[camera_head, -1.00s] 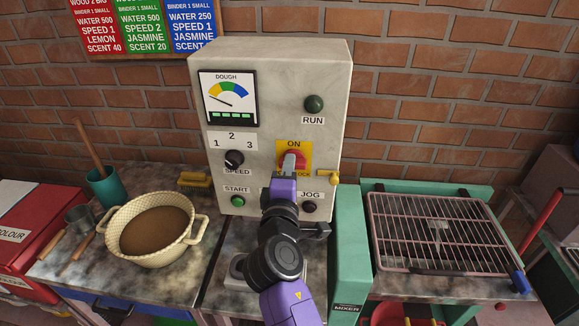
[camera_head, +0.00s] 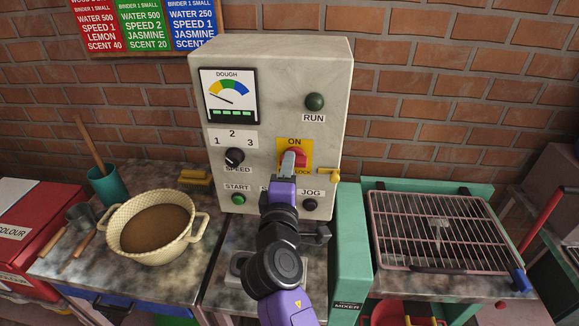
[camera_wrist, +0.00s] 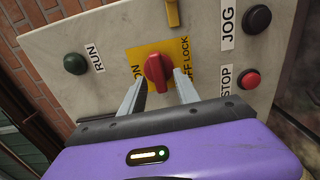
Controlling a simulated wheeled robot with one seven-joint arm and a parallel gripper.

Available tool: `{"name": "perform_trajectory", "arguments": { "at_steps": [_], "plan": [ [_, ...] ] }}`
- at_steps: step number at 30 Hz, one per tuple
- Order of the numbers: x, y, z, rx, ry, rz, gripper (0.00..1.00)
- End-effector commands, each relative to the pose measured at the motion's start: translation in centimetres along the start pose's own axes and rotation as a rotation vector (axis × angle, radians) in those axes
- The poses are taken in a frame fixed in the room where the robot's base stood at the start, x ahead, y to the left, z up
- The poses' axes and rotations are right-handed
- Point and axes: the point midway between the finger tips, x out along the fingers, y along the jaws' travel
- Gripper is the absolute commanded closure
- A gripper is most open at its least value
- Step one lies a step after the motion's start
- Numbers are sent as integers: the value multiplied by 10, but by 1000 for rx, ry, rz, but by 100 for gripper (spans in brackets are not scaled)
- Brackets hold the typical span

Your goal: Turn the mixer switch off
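The mixer switch is a red rotary knob (camera_wrist: 158,73) on a yellow plate (camera_wrist: 133,58) marked ON and OFF LOCK. It also shows in the head view (camera_head: 301,157), partly hidden behind my fingers. In the wrist view its ridge runs roughly up and down, across the line from ON to OFF LOCK. My gripper (camera_wrist: 161,84) is open, with one grey finger on each side of the knob and narrow gaps visible. In the head view my gripper (camera_head: 289,161) reaches up to the panel from below. Contact with the panel cannot be told.
The mixer's grey panel (camera_head: 270,70) carries a black speed dial (camera_head: 234,157), a green start button (camera_head: 238,199), a red stop button (camera_wrist: 250,79) and a black jog button (camera_head: 310,204). A yellow tab (camera_head: 327,176) sticks out beside the switch. A dough bowl (camera_head: 150,228) stands left.

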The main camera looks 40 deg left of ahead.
Motion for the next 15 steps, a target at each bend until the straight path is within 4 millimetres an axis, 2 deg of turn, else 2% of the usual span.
{"name": "perform_trajectory", "arguments": {
  "at_steps": [9, 15],
  "plan": [
    [-48, -2, 0, 1, 1, -1, 62],
    [-62, -1, 0, 0, 1, -1, 62]
  ]
}}
